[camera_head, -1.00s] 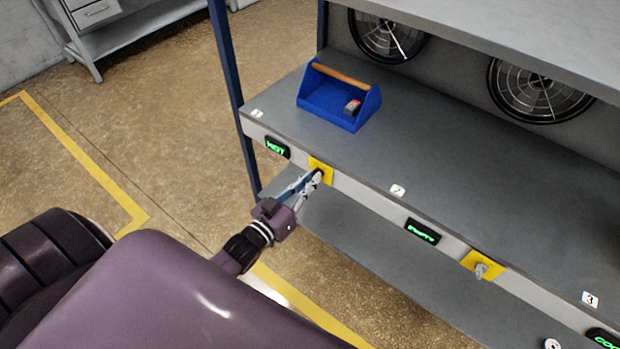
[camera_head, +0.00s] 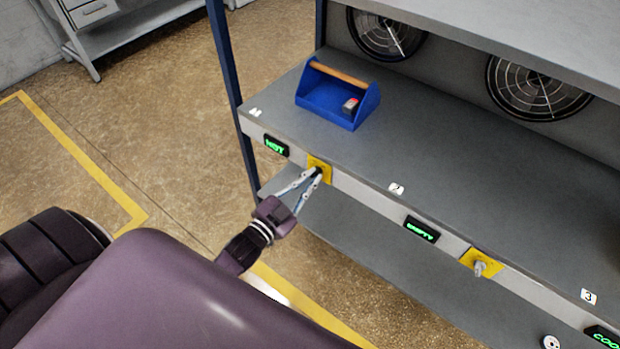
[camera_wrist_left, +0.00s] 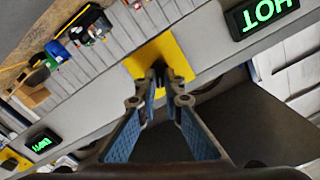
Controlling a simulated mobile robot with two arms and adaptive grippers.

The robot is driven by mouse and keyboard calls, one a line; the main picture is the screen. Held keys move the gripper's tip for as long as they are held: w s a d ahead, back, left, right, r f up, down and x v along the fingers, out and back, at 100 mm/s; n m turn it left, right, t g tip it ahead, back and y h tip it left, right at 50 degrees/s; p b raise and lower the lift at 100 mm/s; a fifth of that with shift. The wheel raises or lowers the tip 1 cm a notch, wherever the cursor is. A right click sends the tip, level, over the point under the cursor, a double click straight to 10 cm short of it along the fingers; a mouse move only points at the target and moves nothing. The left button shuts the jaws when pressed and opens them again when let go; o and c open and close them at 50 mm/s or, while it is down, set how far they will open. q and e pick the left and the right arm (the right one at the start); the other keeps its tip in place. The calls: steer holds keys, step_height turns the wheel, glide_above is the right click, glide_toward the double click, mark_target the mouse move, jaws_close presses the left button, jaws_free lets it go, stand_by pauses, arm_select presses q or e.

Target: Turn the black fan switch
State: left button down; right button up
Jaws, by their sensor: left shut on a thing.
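The black fan switch (camera_wrist_left: 159,70) sits on a yellow plate (camera_head: 319,166) on the shelf's front edge, beside the green "HOT" display (camera_head: 276,146). My left gripper (camera_head: 316,174) is at this plate, its fingertips closed around the switch. In the left wrist view the gripper (camera_wrist_left: 160,90) has both fingers converging on the dark knob in front of the yellow plate (camera_wrist_left: 177,58). The fingertips hide most of the knob, so its exact angle is hard to tell. My right gripper is not in view.
A blue toolbox (camera_head: 338,97) with a wooden handle stands on the grey shelf (camera_head: 440,150) above. A second yellow plate with a grey switch (camera_head: 480,268) is further right, beside an "EMPTY" display (camera_head: 422,230). Fans (camera_head: 540,88) are set in the back wall.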

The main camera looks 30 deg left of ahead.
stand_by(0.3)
arm_select(q)
steer(key=c, duration=2.1)
jaws_free()
steer(key=s, duration=0.4)
steer(key=s+a, duration=0.1)
steer(key=s, duration=0.7)
steer(key=shift+a, duration=0.3)
